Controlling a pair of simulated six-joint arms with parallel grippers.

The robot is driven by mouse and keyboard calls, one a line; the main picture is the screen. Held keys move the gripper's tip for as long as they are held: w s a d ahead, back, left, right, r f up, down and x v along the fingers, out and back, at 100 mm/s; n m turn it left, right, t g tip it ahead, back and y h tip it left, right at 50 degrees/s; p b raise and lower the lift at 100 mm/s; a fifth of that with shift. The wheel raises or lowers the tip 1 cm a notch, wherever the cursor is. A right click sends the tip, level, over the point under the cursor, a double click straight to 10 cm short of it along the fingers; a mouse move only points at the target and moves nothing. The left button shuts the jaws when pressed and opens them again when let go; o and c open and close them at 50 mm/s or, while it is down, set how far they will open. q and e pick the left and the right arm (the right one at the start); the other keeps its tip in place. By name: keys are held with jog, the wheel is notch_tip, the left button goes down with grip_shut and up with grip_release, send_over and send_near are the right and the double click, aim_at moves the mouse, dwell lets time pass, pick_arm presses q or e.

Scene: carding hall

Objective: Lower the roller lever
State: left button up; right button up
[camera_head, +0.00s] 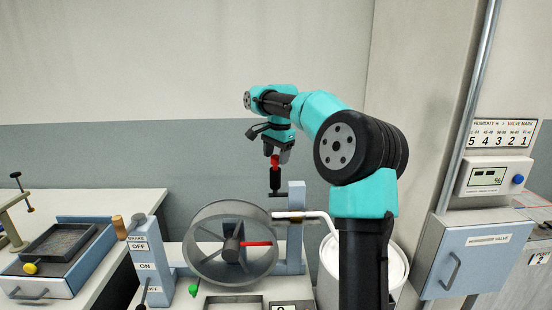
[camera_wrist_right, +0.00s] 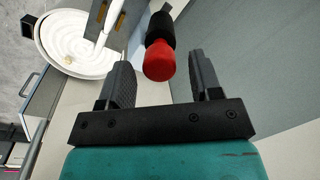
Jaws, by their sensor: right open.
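The roller lever is a black upright lever (camera_head: 275,180) with a red knob (camera_head: 275,161), standing at the post behind the drum. My right gripper (camera_head: 275,152) is above the lever and points down at its knob. In the right wrist view the red knob (camera_wrist_right: 158,62) shows between the two spread fingers (camera_wrist_right: 160,70), with gaps visible on both sides. The right gripper is open and holds nothing. My left gripper is not in view.
A white bin (camera_head: 390,262) stands at right, near a humidifier valve cabinet (camera_head: 480,237). A tray box (camera_head: 60,277) lies far left.

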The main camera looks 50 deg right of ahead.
jog(key=shift+f, duration=0.6)
grip_shut()
